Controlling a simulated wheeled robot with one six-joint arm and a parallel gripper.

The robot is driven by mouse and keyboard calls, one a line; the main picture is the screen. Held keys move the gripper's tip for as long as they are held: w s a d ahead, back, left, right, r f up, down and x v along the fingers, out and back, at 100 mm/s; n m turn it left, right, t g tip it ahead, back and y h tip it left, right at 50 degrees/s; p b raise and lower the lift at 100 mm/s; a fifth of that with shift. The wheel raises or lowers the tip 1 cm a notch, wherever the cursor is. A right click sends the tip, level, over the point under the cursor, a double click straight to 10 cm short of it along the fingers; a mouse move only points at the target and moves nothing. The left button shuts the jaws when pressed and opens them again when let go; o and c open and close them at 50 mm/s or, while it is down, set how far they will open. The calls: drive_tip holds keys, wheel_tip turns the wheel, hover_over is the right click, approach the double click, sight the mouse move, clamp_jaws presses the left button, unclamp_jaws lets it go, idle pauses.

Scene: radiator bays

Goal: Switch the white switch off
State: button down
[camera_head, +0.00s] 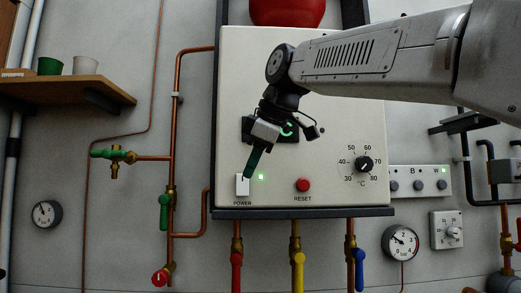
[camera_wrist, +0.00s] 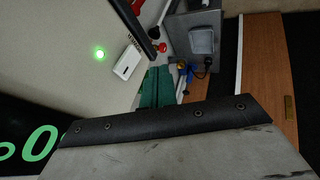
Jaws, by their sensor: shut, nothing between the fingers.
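The white switch (camera_head: 242,185) is a small rocker above the word POWER, at the lower left of the cream boiler panel (camera_head: 340,120). A green lamp (camera_head: 261,177) is lit just right of it. My gripper (camera_head: 247,176) is shut and empty, its dark green fingers pointing down with their tips at the switch's upper right edge. I cannot tell whether they touch it. In the wrist view the white switch (camera_wrist: 128,62) and the lit green lamp (camera_wrist: 100,53) show clear of the shut green fingers (camera_wrist: 157,88).
On the panel are a red RESET button (camera_head: 303,185) and a black temperature dial (camera_head: 364,164). Red, yellow and blue valve handles hang below. A small switch box (camera_head: 420,181) stands to the right, a gauge (camera_head: 400,243) below it. A wooden shelf (camera_head: 50,88) holds two cups at left.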

sight(247, 181)
drive_tip(key=w+f, duration=0.1)
drive_tip(key=w, duration=0.1)
drive_tip(key=w+a+f, duration=0.1)
drive_tip(key=w+f, duration=0.1)
drive_tip(key=shift+w+f, duration=0.2)
drive_tip(key=shift+w, duration=0.6)
